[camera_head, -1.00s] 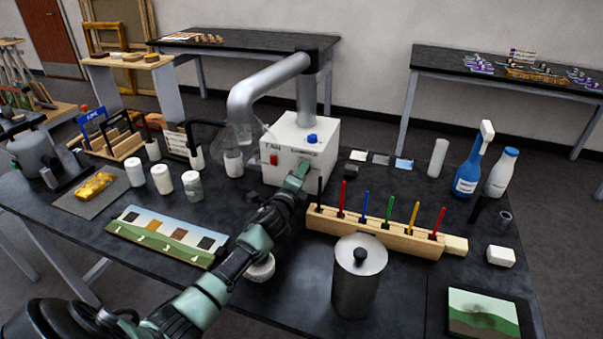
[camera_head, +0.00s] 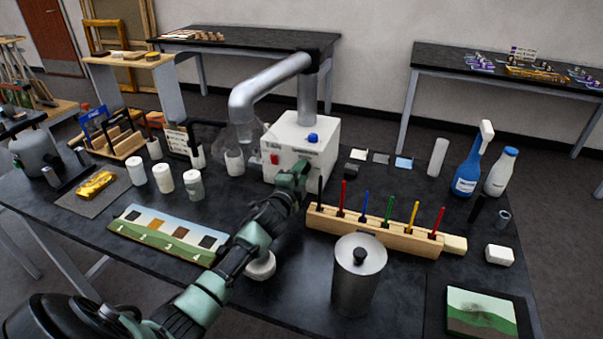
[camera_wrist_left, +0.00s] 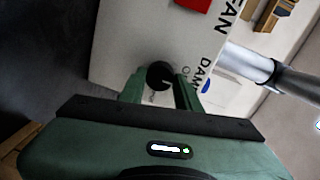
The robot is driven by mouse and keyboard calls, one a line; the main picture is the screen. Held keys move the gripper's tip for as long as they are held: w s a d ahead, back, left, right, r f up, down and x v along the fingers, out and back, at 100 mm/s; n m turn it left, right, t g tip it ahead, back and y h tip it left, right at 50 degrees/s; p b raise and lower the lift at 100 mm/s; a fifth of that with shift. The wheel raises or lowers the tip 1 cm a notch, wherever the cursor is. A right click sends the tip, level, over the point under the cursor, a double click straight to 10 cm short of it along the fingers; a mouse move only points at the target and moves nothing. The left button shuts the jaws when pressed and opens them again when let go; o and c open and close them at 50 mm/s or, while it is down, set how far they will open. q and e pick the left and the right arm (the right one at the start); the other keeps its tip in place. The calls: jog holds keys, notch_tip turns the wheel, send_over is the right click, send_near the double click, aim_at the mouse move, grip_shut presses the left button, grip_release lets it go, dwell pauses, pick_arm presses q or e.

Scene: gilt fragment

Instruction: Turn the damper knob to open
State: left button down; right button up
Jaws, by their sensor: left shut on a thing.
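The white fan box (camera_head: 318,140) stands at the back middle of the black table with a silver duct arm on top. In the left wrist view its front panel (camera_wrist_left: 125,35) shows "FAN" and a partly hidden "DAM" label. The round black damper knob (camera_wrist_left: 159,75) sits on that panel between my fingertips. My left gripper (camera_wrist_left: 162,88) is shut on the knob; in the head view the gripper (camera_head: 297,174) touches the box front and hides the knob. The knob's setting cannot be read. My right gripper is not in view.
A wooden rack of coloured tools (camera_head: 375,230) lies right of my arm, with a metal canister (camera_head: 357,280) in front. A painted panel (camera_head: 168,233) lies to the left.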

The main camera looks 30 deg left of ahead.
pick_arm(q)
jog(key=shift+f, duration=0.1)
jog(key=c, duration=1)
grip_release()
jog(key=v, duration=0.8)
jog(key=shift+b, duration=0.35)
